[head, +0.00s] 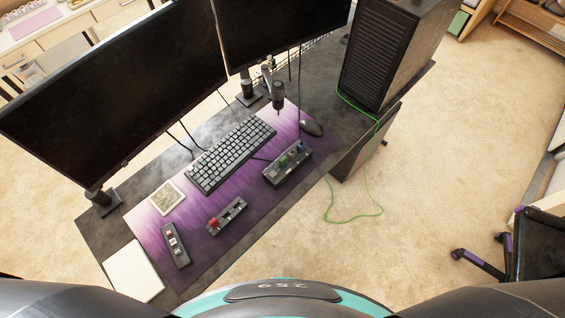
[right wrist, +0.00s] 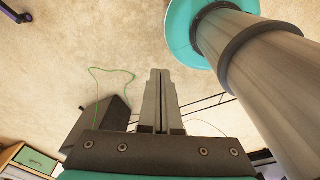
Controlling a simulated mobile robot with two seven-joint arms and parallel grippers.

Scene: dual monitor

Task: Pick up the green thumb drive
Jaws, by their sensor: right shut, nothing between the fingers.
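A dark grey holder (head: 272,176) lies on the purple desk mat, right of the keyboard. Small coloured pieces stand in it. A small green piece (head: 283,160) on it looks like the green thumb drive, but it is too small to be sure. A blue piece (head: 300,147) stands to its right. In the right wrist view my right gripper (right wrist: 160,72) is shut and empty, with its fingers together above the floor, away from the desk mat. My left gripper is out of view.
Two monitors and a computer tower (head: 380,55) stand along the desk's back. A keyboard (head: 231,153), a mouse (head: 312,128), a microphone (head: 278,96) and a holder with a red piece (head: 213,222) are nearby. A green cable (head: 358,214) loops on the floor.

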